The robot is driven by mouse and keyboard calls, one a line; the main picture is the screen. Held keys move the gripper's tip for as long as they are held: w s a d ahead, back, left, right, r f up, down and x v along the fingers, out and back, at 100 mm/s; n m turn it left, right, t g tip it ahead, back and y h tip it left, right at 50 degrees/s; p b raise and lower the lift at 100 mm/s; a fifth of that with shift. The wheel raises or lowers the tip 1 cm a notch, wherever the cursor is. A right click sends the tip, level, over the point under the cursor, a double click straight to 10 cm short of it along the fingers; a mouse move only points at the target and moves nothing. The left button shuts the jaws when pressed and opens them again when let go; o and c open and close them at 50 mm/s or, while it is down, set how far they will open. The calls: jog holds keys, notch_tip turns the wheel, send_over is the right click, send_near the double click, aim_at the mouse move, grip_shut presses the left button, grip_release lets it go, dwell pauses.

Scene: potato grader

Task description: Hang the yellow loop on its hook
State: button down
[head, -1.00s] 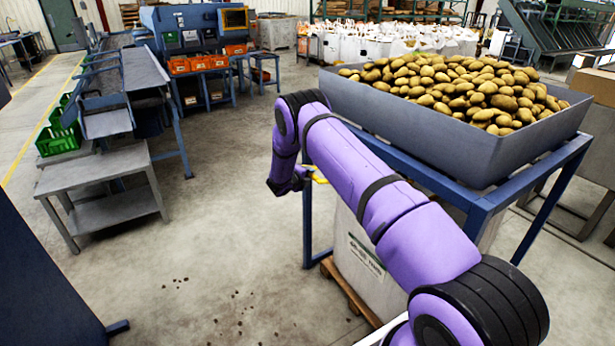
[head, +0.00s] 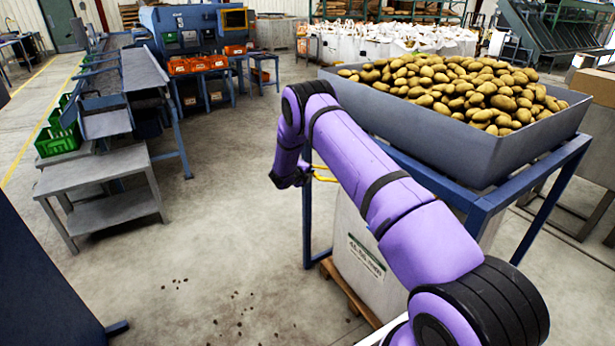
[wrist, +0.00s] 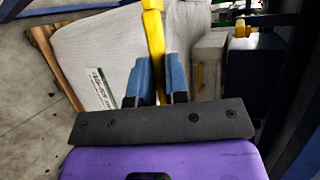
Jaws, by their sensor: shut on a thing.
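The yellow loop (head: 324,178) shows in the head view as a thin yellow strip just right of my gripper (head: 288,178). In the wrist view the yellow loop (wrist: 154,40) is a strap running up out of the picture from between the two blue fingers of my gripper (wrist: 159,68). My gripper is shut on it. A white bulk bag (head: 358,245) stands under the blue frame, and its side also shows in the wrist view (wrist: 105,55). A second yellow piece (wrist: 243,30) is at the upper right of the wrist view. I cannot make out a hook for certain.
The blue frame (head: 308,225) carries a grey hopper (head: 450,148) full of potatoes, close to the right of my gripper. The bag stands on a wooden pallet (head: 348,290). A grey bench (head: 95,175) is at left, with open floor between.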

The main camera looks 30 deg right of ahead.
jog(key=d+r+m+y, duration=0.1)
jog(key=d+r+y, duration=0.3)
jog(key=d+r, duration=0.3)
jog(key=shift+w+d+r+g+y, duration=0.15)
jog(key=shift+d+r+g+y, duration=0.15)
jog(key=shift+r, duration=0.65)
jog(key=c, duration=1.1)
grip_release()
jog(key=shift+f, duration=0.1)
jog(key=shift+a, duration=0.1)
jog(key=v, duration=1)
jog(key=shift+a+r, duration=0.2)
jog(key=shift+r, duration=0.1)
